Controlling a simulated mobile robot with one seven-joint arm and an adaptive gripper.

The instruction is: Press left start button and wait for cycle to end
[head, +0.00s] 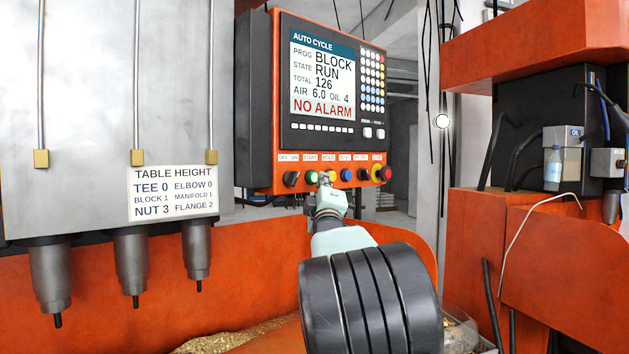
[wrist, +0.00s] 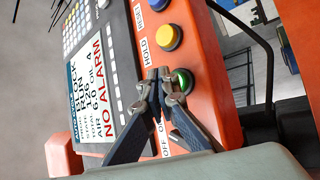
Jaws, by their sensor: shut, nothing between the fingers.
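The green START button (head: 311,177) is on the lower strip of the orange control panel (head: 262,150). It also shows in the wrist view (wrist: 184,79), its rim bright green. My gripper (head: 323,178) is shut and empty, its tips at the panel front just right of the green button. In the wrist view my gripper (wrist: 163,74) overlaps the button's edge; I cannot tell whether it touches. The screen (head: 322,75) reads AUTO CYCLE, PROG BLOCK, STATE RUN, TOTAL 126, AIR 6.0, OIL 4, NO ALARM.
A yellow HOLD button (wrist: 168,37), a blue button (head: 346,175) and a red button (head: 386,173) sit on the same strip. A black OFF/ON knob (head: 291,179) is left of START. Spindles (head: 130,262) hang at left above brass chips (head: 235,332). An orange machine (head: 560,262) stands right.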

